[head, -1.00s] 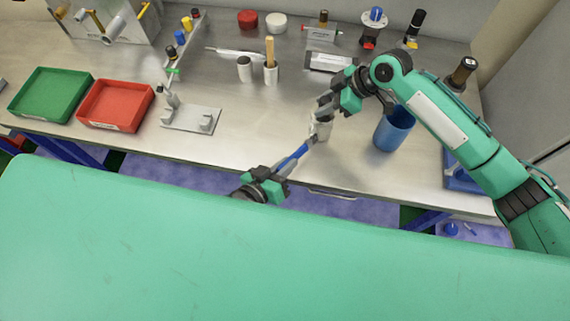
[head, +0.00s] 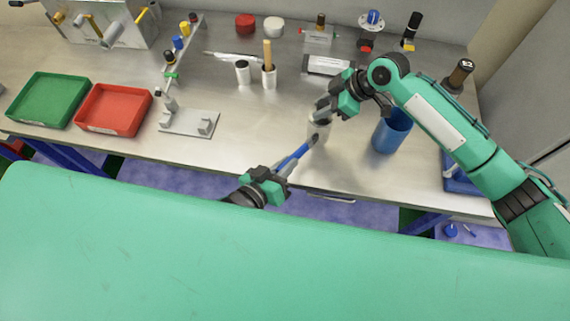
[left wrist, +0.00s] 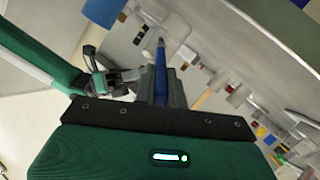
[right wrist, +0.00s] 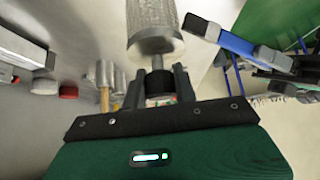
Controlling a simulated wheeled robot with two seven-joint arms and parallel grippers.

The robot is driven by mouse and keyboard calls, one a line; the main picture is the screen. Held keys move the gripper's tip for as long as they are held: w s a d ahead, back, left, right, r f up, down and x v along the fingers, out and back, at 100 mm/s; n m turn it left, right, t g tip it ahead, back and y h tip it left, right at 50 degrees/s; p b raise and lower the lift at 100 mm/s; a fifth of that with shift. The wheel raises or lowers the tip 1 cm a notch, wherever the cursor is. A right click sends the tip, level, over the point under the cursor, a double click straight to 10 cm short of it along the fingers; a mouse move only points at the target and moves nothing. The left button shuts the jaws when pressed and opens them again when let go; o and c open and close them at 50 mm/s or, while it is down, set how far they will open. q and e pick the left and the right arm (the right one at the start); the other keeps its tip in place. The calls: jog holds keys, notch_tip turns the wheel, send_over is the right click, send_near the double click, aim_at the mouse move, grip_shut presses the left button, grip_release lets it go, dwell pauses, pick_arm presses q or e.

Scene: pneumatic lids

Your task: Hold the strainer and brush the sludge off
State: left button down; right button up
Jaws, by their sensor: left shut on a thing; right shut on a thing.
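My right gripper (head: 334,102) is shut on the strainer (head: 319,127), a pale mesh cylinder held over the front part of the bench. The strainer fills the top middle of the right wrist view (right wrist: 153,25), beyond the fingers. My left gripper (head: 280,183) is shut on a blue-handled brush (head: 294,158) in front of the bench edge. The brush points up and right, its dark tip near the strainer's lower side. In the right wrist view the brush (right wrist: 232,42) lies right of the strainer, with a visible gap. I cannot make out any sludge on the mesh.
A blue cup (head: 391,133) stands right of the strainer. A green tray (head: 47,99), a red tray (head: 114,109) and a grey stand (head: 190,122) are on the left. Two white holders (head: 243,72) stand further back. The bench front between stand and strainer is clear.

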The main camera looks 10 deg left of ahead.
pick_arm(q)
jog(key=shift+r, duration=0.45)
jog(key=shift+w, duration=0.1)
jog(key=shift+f, duration=0.65)
jog(key=shift+f, duration=0.55)
jog(key=shift+f, duration=0.15)
jog(key=shift+f, duration=0.45)
jog(key=shift+f, duration=0.15)
